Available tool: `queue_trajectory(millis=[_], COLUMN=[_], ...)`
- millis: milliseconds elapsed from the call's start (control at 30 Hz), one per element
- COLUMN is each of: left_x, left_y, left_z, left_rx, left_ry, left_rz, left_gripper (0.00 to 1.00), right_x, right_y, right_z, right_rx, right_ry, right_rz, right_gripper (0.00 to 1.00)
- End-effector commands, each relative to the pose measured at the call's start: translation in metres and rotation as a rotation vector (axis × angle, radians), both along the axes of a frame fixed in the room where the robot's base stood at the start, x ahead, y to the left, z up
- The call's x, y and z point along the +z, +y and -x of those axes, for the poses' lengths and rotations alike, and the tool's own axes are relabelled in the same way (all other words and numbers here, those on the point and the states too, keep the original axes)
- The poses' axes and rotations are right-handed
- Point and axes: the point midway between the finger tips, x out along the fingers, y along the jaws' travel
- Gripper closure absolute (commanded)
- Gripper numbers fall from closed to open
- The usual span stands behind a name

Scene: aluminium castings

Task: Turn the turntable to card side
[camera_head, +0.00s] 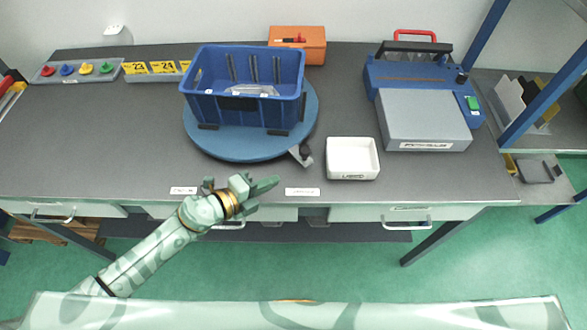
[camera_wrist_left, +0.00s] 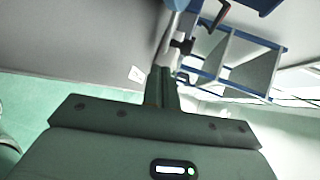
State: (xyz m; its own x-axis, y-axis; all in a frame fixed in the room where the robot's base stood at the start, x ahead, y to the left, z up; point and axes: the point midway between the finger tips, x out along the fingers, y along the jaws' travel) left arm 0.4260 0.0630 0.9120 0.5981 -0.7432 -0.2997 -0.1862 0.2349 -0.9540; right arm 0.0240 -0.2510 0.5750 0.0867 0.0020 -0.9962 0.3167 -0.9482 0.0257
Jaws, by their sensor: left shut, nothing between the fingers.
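The turntable (camera_head: 212,146) is a round blue disc on the grey bench. A blue crate (camera_head: 215,108) stands on it, with dark slotted uprights and a pale part inside. A small grey piece with a dark knob (camera_head: 305,153) sits at the disc's front right edge. My left gripper (camera_head: 276,182) is shut and empty, in front of the disc near the bench's front edge, apart from the knob piece. In the left wrist view its closed fingers (camera_wrist_left: 161,88) point toward a dark knob. My right gripper is not in view.
Two white labels (camera_head: 183,190) (camera_head: 302,192) lie along the front edge, too small to read. A white tray (camera_head: 353,170) stands right of the disc. A blue-grey machine (camera_head: 422,115) is at the right, an orange box (camera_head: 312,56) behind.

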Motion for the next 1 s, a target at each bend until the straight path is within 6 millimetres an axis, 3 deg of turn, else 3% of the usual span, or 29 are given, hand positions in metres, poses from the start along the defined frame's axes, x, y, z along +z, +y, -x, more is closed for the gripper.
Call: queue_trajectory(millis=[167,400,867,1000], left_x=[-0.013,-0.011,-0.011,-0.010], left_y=[-0.029,-0.053,-0.058,-0.072], left_z=[-0.023,-0.042,-0.047,-0.056], left_rx=[0.000,0.001,0.001,0.001], left_ry=[0.001,0.001,0.002,0.002], left_rz=[0.002,0.002,0.000,0.004], left_gripper=[1.00,1.00,1.00,1.00], right_x=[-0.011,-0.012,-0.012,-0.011], right_y=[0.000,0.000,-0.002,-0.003], right_z=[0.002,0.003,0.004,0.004], right_rx=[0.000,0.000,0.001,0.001], right_ry=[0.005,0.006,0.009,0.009], right_rz=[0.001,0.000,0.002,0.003], right_gripper=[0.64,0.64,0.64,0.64])
